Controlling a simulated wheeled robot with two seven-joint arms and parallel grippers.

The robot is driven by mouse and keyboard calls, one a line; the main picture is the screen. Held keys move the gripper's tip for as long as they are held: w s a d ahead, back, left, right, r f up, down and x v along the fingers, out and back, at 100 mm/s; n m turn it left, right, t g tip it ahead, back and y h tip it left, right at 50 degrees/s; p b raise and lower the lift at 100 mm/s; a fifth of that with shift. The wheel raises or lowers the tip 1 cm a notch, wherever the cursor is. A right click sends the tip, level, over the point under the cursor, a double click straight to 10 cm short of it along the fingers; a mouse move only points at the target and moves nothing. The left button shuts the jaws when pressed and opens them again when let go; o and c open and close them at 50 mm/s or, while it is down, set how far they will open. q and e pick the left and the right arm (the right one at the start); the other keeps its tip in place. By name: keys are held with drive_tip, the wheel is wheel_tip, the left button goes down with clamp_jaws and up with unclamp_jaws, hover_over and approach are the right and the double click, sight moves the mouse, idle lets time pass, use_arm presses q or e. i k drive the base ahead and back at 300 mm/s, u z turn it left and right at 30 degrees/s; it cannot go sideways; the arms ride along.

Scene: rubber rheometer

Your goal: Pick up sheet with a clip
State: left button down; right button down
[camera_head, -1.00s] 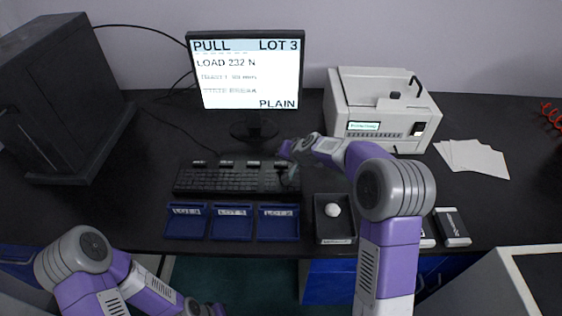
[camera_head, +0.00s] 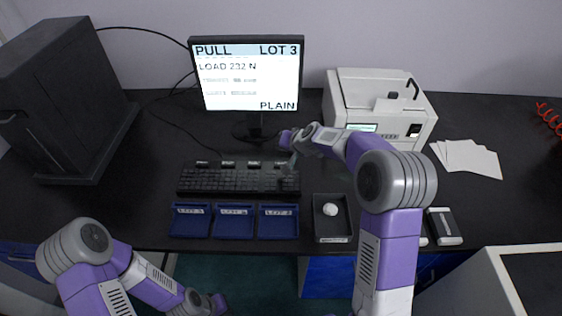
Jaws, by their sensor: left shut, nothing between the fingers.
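White paper sheets (camera_head: 467,158) lie fanned on the black bench at the right, beside the white machine; no clip can be made out on them. Several small dark pieces with pale tops (camera_head: 227,164) stand in a row along the keyboard's back edge; I cannot tell whether they are clips. My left gripper (camera_head: 216,303) is low at the bottom edge, in front of the bench, shut and empty. My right gripper (camera_head: 289,170) hangs over the right end of the keyboard, far left of the sheets; its fingers are too small and dark to read.
Blue labelled trays (camera_head: 234,235) line the front, with a black tray (camera_head: 331,237) holding a white round piece beside them. A keyboard (camera_head: 230,180), a monitor (camera_head: 249,78), a white machine (camera_head: 385,102) and a dark cabinet (camera_head: 60,95) stand behind. Bench room is clear at left.

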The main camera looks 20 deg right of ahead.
sight(392, 104)
drive_tip(key=k, duration=1)
